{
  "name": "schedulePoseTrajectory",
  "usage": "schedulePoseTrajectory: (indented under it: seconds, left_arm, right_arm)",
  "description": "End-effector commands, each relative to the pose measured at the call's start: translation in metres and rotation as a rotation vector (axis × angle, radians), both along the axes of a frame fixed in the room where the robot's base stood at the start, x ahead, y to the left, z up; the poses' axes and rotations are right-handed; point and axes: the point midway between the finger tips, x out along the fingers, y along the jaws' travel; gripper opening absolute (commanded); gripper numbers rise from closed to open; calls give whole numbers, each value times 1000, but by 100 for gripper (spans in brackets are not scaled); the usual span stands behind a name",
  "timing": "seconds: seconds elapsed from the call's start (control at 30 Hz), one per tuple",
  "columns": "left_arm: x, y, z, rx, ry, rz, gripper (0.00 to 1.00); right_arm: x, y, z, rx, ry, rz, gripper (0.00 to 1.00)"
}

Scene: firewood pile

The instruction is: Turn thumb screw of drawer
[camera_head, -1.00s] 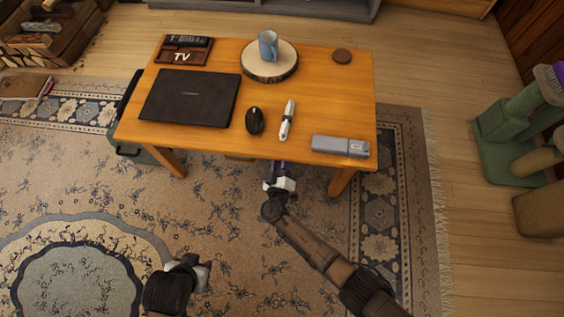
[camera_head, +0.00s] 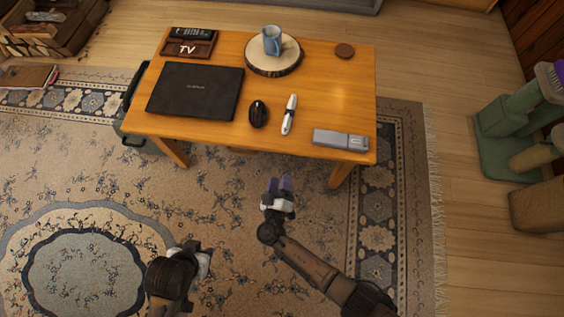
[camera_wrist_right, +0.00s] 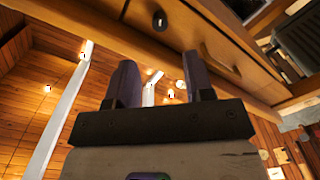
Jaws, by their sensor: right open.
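The wooden drawer (camera_wrist_right: 188,28) shows at the top of the right wrist view, under the table edge. A small black oval fitting (camera_wrist_right: 160,20) with a pale slot is set in its front and looks like the thumb screw. A wooden handle (camera_wrist_right: 221,62) is right of it. My right gripper (camera_head: 279,184) is open and empty in front of the table, apart from it. In the right wrist view its two fingers (camera_wrist_right: 160,80) stand apart below the fitting. My left gripper (camera_head: 203,262) is low in the head view, its fingers largely hidden. The head view barely shows the drawer.
The table (camera_head: 330,100) holds a laptop (camera_head: 195,90), a mouse (camera_head: 258,113), a white pen-like object (camera_head: 289,115), a grey case (camera_head: 340,139) and a mug (camera_head: 271,41) on a wood slab. A green cat tree (camera_head: 505,150) stands right. The rug before the table is clear.

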Motion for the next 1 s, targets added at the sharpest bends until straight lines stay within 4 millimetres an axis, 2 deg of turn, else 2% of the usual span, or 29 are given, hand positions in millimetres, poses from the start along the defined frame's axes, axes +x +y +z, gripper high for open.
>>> schedulePoseTrajectory:
  seconds: [0.1,0.3,0.8,0.93,1.0]
  left_arm:
    - [0,0,8,0,0,0,43]
    - [0,0,12,0,0,0,43]
    - [0,0,13,0,0,0,43]
    - [0,0,27,0,2,0,43]
    - [0,0,43,0,2,0,43]
  right_arm:
    - [-19,2,2,-1,2,0,48]
    - [-38,5,1,0,1,-1,48]
    - [-45,5,1,1,0,-3,48]
    - [-46,-5,16,21,33,-53,48]
    - [-49,-18,32,47,81,-116,48]
